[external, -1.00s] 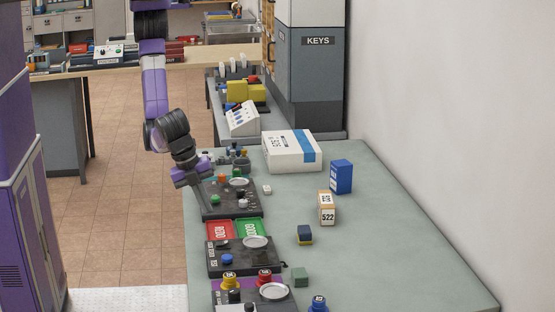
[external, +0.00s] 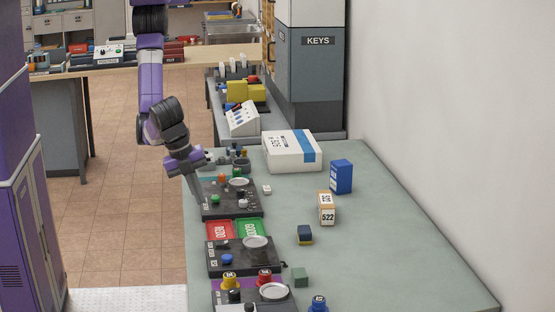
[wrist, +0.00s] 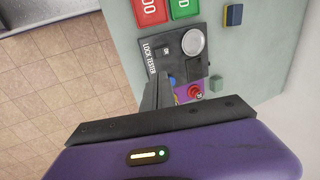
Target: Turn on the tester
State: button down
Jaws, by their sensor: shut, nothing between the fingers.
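The tester (external: 236,262) is a dark panel marked LOCK TESTER, on the near left part of the grey-green table. It has a round silver plate (wrist: 194,42), a small dark part with a pale mark (wrist: 165,51) and a blue button (wrist: 172,80). In the wrist view the tester (wrist: 183,62) is ahead of my fingers, which overlap its lower left edge. My gripper (external: 197,196) is shut and empty. In the external view it points down at the left edge of the dark panel behind the tester. I cannot tell whether it touches anything.
A red tray (external: 219,230) and a green tray (external: 249,229) lie just behind the tester. Another dark panel with knobs (external: 230,208) stands beyond them. Yellow and red pieces sit in front. A dark blue and yellow block (external: 305,235) is to the right.

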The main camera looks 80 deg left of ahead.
aim_at(227, 242)
jog(key=shift+w+a+r, duration=0.1)
jog(key=shift+w+a, duration=0.1)
jog(key=shift+w, duration=0.3)
jog(key=shift+w+a+r, duration=0.1)
jog(key=shift+w+a, duration=0.05)
jog(key=shift+w, duration=0.3)
jog(key=shift+f, duration=0.15)
jog(key=b+x, duration=0.2)
jog(key=x, duration=1.2)
jog(key=shift+w+a, duration=0.1)
jog(key=shift+w, duration=0.05)
jog(key=shift+w, duration=0.1)
jog(key=shift+s+p, duration=0.7)
jog(key=shift+s, duration=0.1)
